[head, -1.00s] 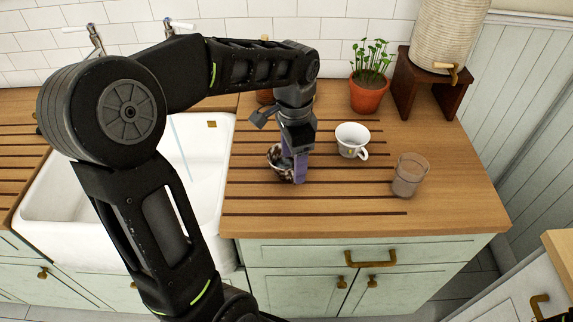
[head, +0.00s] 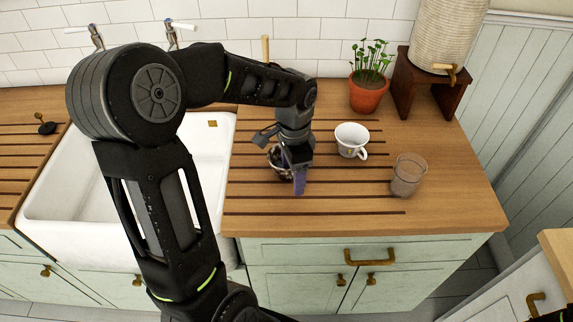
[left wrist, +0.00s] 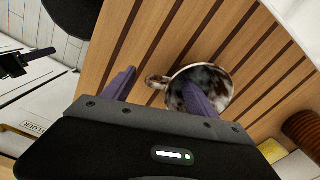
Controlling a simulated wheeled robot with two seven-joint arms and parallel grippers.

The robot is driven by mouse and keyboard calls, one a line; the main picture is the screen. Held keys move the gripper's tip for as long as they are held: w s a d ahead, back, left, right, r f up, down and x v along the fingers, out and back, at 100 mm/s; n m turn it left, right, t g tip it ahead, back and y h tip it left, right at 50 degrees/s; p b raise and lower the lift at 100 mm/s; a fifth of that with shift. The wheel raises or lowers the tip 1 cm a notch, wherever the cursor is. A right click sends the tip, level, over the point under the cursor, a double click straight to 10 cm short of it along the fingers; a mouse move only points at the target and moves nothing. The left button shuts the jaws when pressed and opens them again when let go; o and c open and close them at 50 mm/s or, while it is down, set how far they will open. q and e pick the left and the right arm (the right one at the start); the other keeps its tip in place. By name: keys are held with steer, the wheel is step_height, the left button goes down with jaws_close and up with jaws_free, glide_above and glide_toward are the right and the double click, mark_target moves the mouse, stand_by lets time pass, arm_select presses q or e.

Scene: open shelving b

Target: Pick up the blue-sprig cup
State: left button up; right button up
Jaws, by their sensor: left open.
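A mottled brown-and-white cup (head: 278,160) stands on the grooved wooden counter, partly hidden by my left gripper (head: 298,180). In the left wrist view the same cup (left wrist: 222,80) shows its dark, patchy inside and a handle toward the left. My left gripper (left wrist: 160,80) is open there, with one finger over or inside the cup's mouth and the other outside, beyond the handle. A white cup (head: 350,138) with a small yellow mark stands upright to the right. I cannot make out a blue sprig on either cup. My right gripper is not in view.
A clear glass (head: 408,175) stands right of the white cup. A potted plant (head: 369,95) and a dispenser on a wooden stand (head: 432,82) are behind. The white sink (head: 75,205) lies to the left. The counter's front strip (head: 350,215) is clear.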

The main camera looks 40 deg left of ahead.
arm_select(q)
steer(key=shift+c, duration=0.2)
jaws_close()
stand_by(0.5)
